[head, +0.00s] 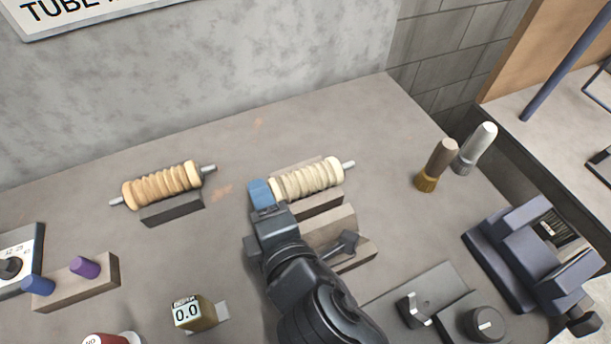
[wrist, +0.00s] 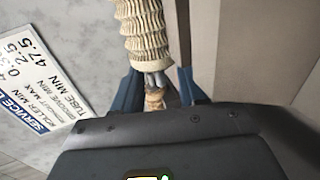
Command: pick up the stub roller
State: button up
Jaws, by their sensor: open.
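Two ribbed rollers lie on wooden or dark rests on the bench; no label shows which one is the stub roller. The cream roller (head: 308,180) has a metal shaft at its right end. My gripper (head: 261,193) is at its left end, and a blue finger hides that end. In the wrist view the cream roller (wrist: 144,30) comes down from the top, and its metal shaft end shows between the two blue fingers of my gripper (wrist: 155,90). The fingers stand apart. The tan roller (head: 162,185) lies to the left, with shafts at both ends.
A block with blue and purple pegs (head: 75,283) stands at lower left, near a 0.0 display cube (head: 194,312). A wooden stepped block (head: 335,228) is beside my arm. A wall sign (wrist: 45,80) shows behind.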

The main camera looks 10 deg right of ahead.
grip_shut()
dwell(0.3)
dwell(0.3)
